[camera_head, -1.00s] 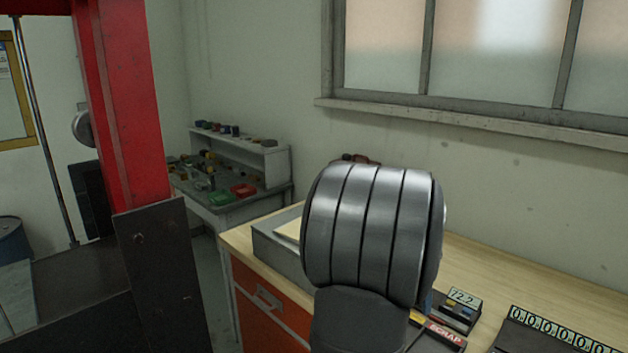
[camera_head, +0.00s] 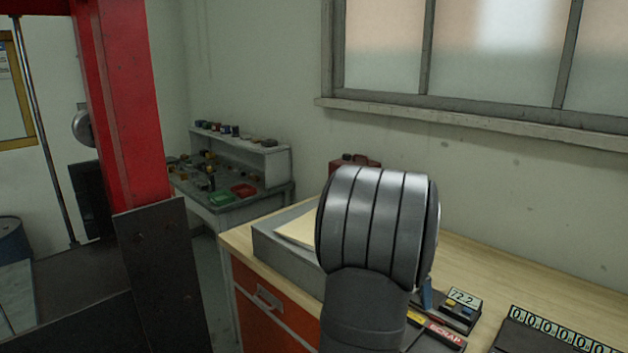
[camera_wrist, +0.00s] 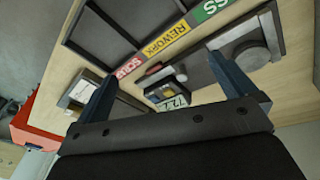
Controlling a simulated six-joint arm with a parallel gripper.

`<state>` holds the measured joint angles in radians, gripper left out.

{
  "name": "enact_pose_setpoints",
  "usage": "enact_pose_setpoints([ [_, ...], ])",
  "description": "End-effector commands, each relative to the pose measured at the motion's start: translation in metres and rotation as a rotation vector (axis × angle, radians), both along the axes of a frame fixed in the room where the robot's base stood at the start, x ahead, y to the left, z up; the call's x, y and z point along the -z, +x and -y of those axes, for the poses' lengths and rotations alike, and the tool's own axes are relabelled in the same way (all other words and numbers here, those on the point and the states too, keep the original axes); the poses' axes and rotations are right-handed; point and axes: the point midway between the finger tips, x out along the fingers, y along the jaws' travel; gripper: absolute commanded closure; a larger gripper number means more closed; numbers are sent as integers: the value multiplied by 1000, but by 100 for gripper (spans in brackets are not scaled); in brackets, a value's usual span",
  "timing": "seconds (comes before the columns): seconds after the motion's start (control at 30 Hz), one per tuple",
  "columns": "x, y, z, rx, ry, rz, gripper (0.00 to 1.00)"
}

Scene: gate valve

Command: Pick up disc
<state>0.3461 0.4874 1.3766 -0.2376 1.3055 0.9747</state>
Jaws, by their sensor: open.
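My gripper (camera_wrist: 168,88) is open in the wrist view, with two blue fingers wide apart and nothing between them. A round grey piece (camera_wrist: 249,56) lies on a dark grey plate (camera_wrist: 219,67) at the right, close to the right finger, which partly covers the plate. It may be the disc, but I cannot tell for sure.
A dark compartment tray (camera_wrist: 110,32) has SCRAP, REWORK and green labels along its edge. A small display unit reading 72.2 (camera_head: 463,298) stands on the wooden bench (camera_head: 500,272). A grey box tray (camera_head: 275,238) is at the left, a red case (camera_head: 352,164) behind.

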Motion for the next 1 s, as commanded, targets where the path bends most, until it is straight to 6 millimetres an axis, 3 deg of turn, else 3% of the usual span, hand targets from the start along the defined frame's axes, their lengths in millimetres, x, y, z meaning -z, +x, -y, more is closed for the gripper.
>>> enact_pose_setpoints([
  [0.43,0,0,0,0,0,1,0],
  [0.47,0,0,0,0,0,1,2],
  [0.7,0,0,0,0,0,1,47],
  [1.0,-1,1,0,-12,1,-2,47],
])
